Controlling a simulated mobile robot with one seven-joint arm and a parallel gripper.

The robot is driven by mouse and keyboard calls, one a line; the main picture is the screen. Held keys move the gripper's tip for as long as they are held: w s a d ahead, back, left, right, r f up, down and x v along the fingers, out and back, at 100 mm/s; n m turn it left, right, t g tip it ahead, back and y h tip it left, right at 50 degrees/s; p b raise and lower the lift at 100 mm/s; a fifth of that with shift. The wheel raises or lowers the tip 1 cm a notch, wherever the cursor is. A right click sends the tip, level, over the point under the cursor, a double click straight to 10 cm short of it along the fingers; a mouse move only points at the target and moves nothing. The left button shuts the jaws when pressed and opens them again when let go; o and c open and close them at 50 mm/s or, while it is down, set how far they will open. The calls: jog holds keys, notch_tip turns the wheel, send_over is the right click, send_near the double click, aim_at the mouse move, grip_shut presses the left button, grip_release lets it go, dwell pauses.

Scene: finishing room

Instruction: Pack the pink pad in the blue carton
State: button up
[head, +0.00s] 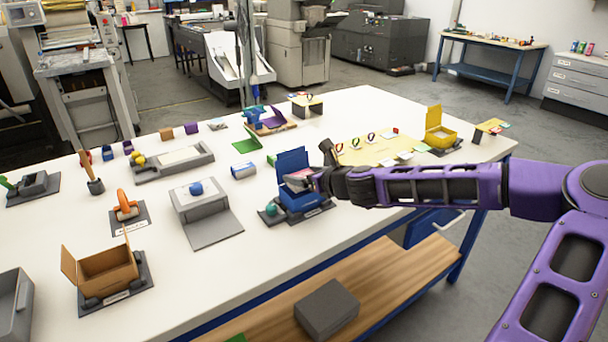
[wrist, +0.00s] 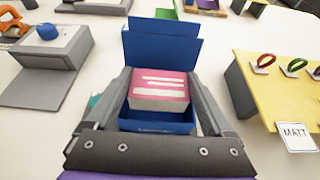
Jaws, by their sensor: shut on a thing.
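The blue carton (head: 297,201) stands on a grey base near the middle front of the table, its lid raised at the back. In the wrist view the open blue carton (wrist: 157,115) lies straight ahead. The pink pad (wrist: 158,88), a block with white lines on its pink top and pale sides, is between my gripper's fingers (wrist: 158,97). The pad is over the carton's opening; whether it touches the carton's floor is hidden. In the head view my gripper (head: 312,181) is at the carton, shut on the pad, which shows only partly.
A teal ball (head: 271,209) sits beside the carton. A yellow board with coloured rings (head: 372,150) lies to the right, with a MATT card (wrist: 296,136).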

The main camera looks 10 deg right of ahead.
jog(key=shift+f+b, duration=0.95)
jog(key=shift+f, duration=0.3)
jog(key=o, duration=1.2)
jog(key=shift+c, duration=0.2)
jog(key=shift+r, duration=0.15)
notch_tip(320, 180, up, 8)
jog(key=p, duration=0.6)
jog(key=shift+p, duration=0.35)
jog(key=shift+r, duration=0.9)
